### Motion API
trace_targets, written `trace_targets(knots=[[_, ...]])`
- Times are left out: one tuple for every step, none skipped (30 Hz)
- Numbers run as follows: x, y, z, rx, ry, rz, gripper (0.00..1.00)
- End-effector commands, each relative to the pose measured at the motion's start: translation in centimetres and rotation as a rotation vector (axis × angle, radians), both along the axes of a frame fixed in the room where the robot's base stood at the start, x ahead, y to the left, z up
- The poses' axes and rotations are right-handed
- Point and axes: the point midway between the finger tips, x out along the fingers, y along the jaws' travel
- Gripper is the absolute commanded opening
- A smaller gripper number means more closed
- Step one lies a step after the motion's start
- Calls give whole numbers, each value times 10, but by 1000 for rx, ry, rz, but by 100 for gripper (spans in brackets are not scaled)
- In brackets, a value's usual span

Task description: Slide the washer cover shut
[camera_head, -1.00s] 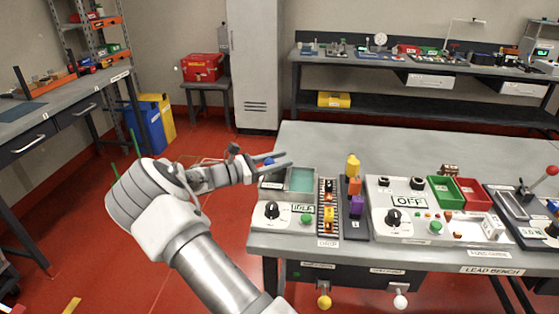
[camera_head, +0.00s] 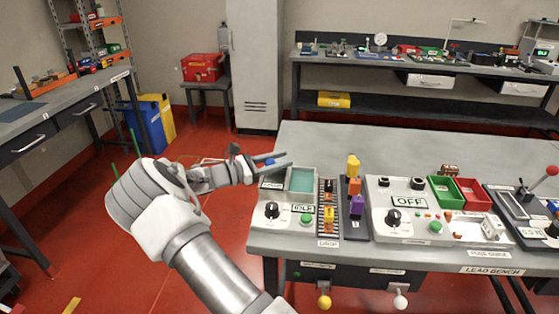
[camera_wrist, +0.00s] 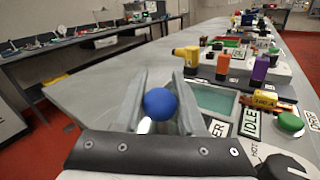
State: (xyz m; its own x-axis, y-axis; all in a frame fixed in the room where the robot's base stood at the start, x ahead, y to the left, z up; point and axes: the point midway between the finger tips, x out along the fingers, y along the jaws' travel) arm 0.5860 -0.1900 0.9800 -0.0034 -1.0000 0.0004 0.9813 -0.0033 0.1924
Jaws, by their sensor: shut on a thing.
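The washer (camera_head: 289,223) is a light box at the near left corner of the grey bench, with a black dial, a green button and an IDLE plate. Its teal basin (camera_head: 302,180) lies uncovered; it also shows in the wrist view (camera_wrist: 212,98). My gripper (camera_head: 288,160) reaches in from the left over the washer's left end. Its fingers are shut on a blue ball knob (camera_wrist: 160,104), which shows between them in the wrist view. The knob also shows in the head view (camera_head: 269,161). The cover plate under the knob is mostly hidden by my gripper.
Right of the washer stand a striped rack (camera_head: 328,207) with cells and a stand with yellow, orange and purple blocks (camera_head: 356,206). Further right are an OFF panel (camera_head: 409,201) and green and red bins. The bench's far part (camera_head: 400,145) is clear.

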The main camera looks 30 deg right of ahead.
Motion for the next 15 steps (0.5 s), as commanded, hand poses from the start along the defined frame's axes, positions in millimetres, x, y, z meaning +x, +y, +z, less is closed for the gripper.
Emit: trace_targets(knots=[[-4, -5, 1, 0, 2, -3, 0], [-6, -9, 2, -1, 3, -4, 0], [-11, -16, 2, -1, 3, -4, 0], [-15, -21, 3, -2, 4, -5, 0], [-19, -27, 3, -2, 4, -5, 0], [-24, -35, 3, -2, 6, -7, 0], [-28, -41, 2, -1, 4, -6, 0], [-32, -46, 2, -2, 6, -6, 0], [-36, -53, 2, -2, 4, -6, 0], [-39, -57, 2, -1, 4, -5, 0], [-41, -60, 2, -2, 4, -5, 0], [-43, -63, 1, -1, 3, -4, 0], [-45, -65, 1, 0, 3, -3, 0], [-45, -67, 0, 0, 3, -3, 0], [-46, -68, 0, 1, 2, -3, 0]])
